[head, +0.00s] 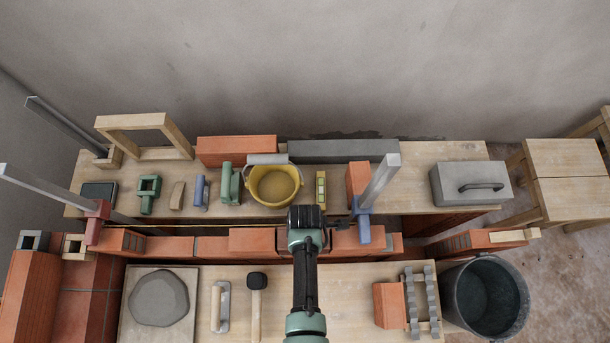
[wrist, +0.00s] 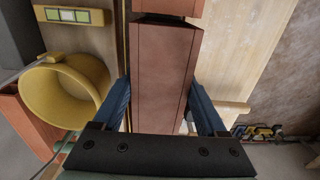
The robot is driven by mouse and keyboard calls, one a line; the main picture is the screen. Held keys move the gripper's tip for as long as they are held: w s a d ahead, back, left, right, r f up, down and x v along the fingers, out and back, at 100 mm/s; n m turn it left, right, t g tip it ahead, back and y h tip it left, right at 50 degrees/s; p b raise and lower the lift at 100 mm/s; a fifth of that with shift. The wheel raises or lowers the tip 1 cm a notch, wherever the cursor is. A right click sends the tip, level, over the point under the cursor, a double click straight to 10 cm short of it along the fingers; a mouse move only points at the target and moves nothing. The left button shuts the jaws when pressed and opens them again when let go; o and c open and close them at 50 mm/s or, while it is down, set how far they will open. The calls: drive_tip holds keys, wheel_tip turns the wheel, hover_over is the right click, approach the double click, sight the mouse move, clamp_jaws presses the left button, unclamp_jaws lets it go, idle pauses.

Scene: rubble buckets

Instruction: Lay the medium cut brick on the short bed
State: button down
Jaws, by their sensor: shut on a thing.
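My gripper (head: 307,222) is over the brick wall in the middle of the head view. In the wrist view its two blue fingers (wrist: 158,90) are shut on the sides of a red-brown brick (wrist: 163,65), which I take for the medium cut brick. The brick lies lengthwise along the wall line, with a dark gap between its far end and another brick (wrist: 170,6). In the head view my arm hides most of this spot. I cannot tell whether the held brick rests on the bed, and the short bed itself is not clearly seen.
A yellow bucket (head: 275,186) stands on the back plank, close to my gripper. A blue-based post (head: 378,184) rises right of my gripper. Cut bricks stand on the back plank (head: 357,176) and front board (head: 388,304). A string runs along the wall.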

drive_tip(key=shift+c, duration=1.1)
unclamp_jaws()
drive_tip(key=shift+o, duration=1.1)
wheel_tip(320, 180, up, 13)
drive_tip(key=shift+p, duration=0.35)
drive_tip(key=shift+w, duration=0.1)
